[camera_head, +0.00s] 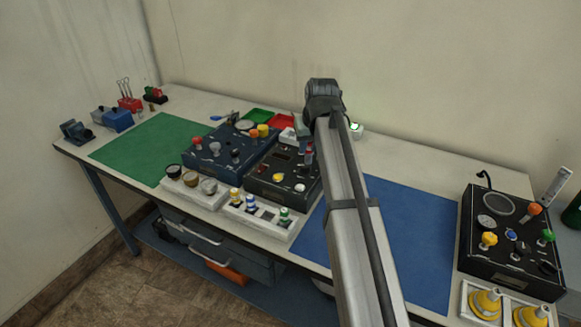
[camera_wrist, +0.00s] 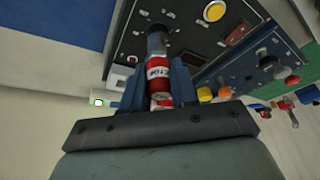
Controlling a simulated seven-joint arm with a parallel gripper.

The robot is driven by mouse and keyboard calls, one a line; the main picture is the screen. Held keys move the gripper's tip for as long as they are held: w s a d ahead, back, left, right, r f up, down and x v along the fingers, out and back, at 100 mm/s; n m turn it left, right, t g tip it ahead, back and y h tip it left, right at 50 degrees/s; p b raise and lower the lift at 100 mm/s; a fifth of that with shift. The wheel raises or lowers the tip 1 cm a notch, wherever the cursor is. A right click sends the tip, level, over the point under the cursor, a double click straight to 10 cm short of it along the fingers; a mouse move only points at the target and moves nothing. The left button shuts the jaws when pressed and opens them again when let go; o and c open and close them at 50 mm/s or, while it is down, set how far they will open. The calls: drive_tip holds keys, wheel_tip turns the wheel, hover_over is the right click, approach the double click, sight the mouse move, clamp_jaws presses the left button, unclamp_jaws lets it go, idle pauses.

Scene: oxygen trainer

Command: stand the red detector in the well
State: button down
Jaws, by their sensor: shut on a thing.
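The red detector (camera_wrist: 158,72), a small cylinder with a red, lettered body and a grey end, is between the fingers of my gripper (camera_wrist: 157,88) in the wrist view. My gripper is shut on it. Its grey end points at a dark round opening (camera_wrist: 160,27) in the black panel (camera_wrist: 188,38), which looks like the well. I cannot tell whether the end is just above the opening or inside it. In the head view the detector (camera_head: 308,154) shows as a small red spot over the back right of the middle black box (camera_head: 265,188); my arm hides most of my gripper.
The middle box carries a yellow knob (camera_head: 278,177) and a white knob (camera_head: 300,188). Another knobbed box (camera_head: 222,153) stands left of it. White trays (camera_head: 250,225) line the front.

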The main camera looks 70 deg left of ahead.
drive_tip(key=w+a+r+n, duration=0.1)
drive_tip(key=w+a, duration=0.2)
drive_tip(key=a, duration=0.4)
drive_tip(key=w+a+r+n, duration=0.1)
drive_tip(key=w+a+r, duration=0.1)
drive_tip(key=a, duration=0.6)
drive_tip(key=shift+w+a+r+g, duration=0.3)
drive_tip(key=shift+w, duration=0.15)
drive_tip(key=shift+f, duration=0.15)
drive_tip(key=shift+f, duration=2.4)
drive_tip(key=shift+f, duration=1.7)
drive_tip(key=c, duration=0.8)
unclamp_jaws()
